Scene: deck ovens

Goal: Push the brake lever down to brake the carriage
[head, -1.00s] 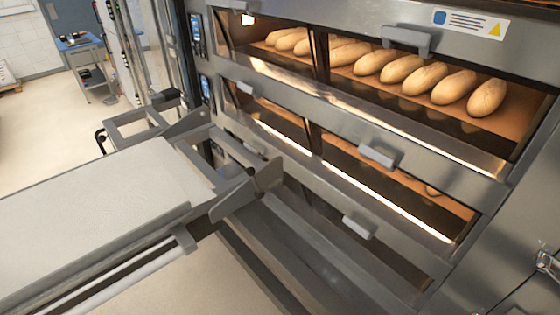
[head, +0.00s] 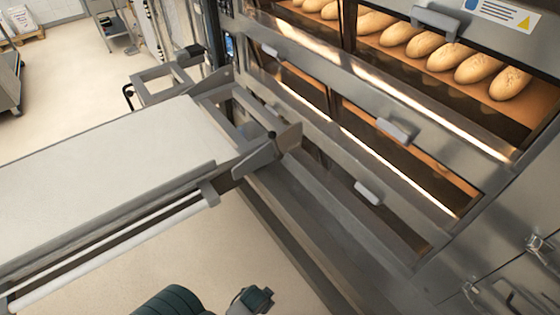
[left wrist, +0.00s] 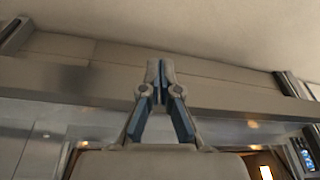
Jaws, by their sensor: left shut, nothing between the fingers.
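The carriage (head: 110,160), with a pale flat belt on a grey metal frame, stands at the left in the head view, its end against the oven front. I cannot single out the brake lever; a small black curved handle (head: 128,92) shows at the carriage's far side, and a dark knob (head: 271,135) at its oven end. My left gripper (left wrist: 160,68) is shut and empty in the left wrist view, its fingertips together in front of a grey metal beam. I cannot tell whether it touches the beam. My right gripper is in neither view.
The deck oven (head: 400,175) fills the right side, with grey door handles (head: 394,131) and loaves (head: 470,66) on the upper deck. Pale floor (head: 235,245) is open below the carriage. Dark ribbed parts of my arm show at the bottom edge.

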